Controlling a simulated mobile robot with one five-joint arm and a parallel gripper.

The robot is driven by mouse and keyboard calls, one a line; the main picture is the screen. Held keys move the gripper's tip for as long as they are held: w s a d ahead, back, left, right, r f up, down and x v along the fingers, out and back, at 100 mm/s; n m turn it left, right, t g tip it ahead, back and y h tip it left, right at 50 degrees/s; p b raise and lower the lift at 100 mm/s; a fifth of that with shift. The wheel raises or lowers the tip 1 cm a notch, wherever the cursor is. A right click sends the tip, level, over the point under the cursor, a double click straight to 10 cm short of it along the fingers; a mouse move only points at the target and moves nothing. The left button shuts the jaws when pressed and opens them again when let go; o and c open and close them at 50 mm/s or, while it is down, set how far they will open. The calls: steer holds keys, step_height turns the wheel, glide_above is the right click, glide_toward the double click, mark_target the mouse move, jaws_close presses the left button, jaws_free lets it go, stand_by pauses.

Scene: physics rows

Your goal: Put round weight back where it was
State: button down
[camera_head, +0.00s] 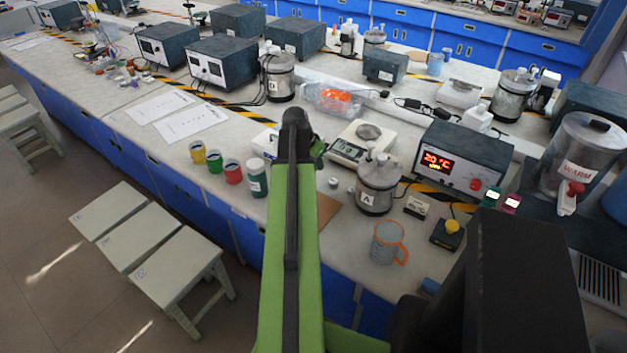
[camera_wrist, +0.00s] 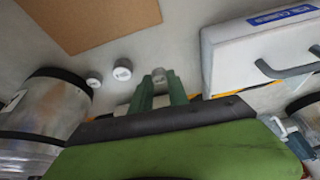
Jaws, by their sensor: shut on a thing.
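My gripper (camera_wrist: 159,84) shows in the wrist view with its two green fingers close together. It is shut on a small grey round weight (camera_wrist: 159,74) between the fingertips. Two other small round weights, one nearer the middle (camera_wrist: 122,70) and one further left (camera_wrist: 94,79), stand on the pale bench top to the left of the fingers. In the head view a small round weight (camera_head: 333,182) shows just right of my arm. My arm hides the held weight and most of the gripper there. I cannot tell whether the held weight touches the bench.
A brown board (camera_wrist: 95,20) lies flat on the bench. A white box with a blue label (camera_wrist: 235,55) is close on the right in the wrist view. A metal vessel marked A (camera_head: 377,185) and a digital balance (camera_head: 345,150) stand right of my arm.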

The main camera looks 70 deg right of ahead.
steer(key=shift+w+d+f, duration=0.1)
steer(key=shift+w+f, duration=0.2)
steer(key=shift+w, duration=0.25)
step_height(320, 180, down, 4)
steer(key=b, duration=0.4)
steer(key=shift+f, duration=0.15)
steer(key=shift+r, duration=0.2)
steer(key=shift+f, duration=0.1)
steer(key=c, duration=1.7)
jaws_free()
steer(key=shift+f, duration=0.1)
steer(key=o, duration=0.4)
